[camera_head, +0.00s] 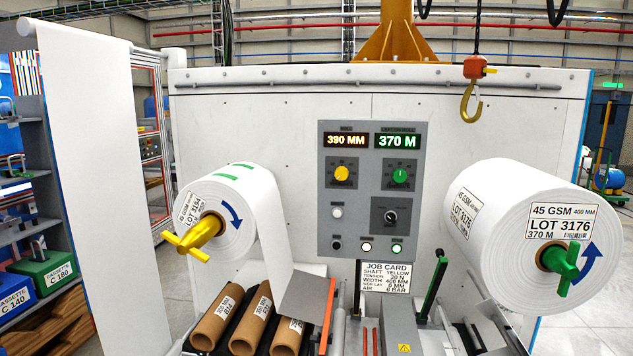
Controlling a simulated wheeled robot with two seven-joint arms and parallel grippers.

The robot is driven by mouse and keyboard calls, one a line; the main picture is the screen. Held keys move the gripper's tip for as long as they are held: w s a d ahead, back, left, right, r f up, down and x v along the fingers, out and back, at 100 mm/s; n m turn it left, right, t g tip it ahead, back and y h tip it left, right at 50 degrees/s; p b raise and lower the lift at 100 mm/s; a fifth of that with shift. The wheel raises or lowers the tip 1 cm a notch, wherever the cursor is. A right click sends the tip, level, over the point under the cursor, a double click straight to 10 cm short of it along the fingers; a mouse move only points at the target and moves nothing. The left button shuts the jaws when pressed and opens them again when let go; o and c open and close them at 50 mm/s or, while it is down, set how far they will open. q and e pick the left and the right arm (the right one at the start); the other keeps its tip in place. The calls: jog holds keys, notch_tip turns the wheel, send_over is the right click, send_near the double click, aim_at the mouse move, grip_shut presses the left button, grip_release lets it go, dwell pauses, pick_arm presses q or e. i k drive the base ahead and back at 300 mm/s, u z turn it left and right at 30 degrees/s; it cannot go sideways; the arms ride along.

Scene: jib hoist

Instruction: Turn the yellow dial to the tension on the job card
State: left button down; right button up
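The yellow dial (342,174) is on the left of the grey control panel (365,222), under a display (346,140) that reads 390 MM. Its pointer setting is too small to read. The job card (385,278) hangs below the panel. It lists shaft yellow, a tension that looks like 20 N in small blurred print, width 400 MM, a side-lay line and air 6 bar. Neither of my grippers shows in the head view, and nothing touches the dial.
A green dial (400,176) sits right of the yellow one, under a display (397,140) reading 370 M. Paper rolls stand left (220,215) and right (515,235) of the panel. A hoist hook (470,103) hangs upper right. Cardboard cores (215,318) lie low at left.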

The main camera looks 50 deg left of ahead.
aim_at(342, 173)
jog(key=u, duration=1.7)
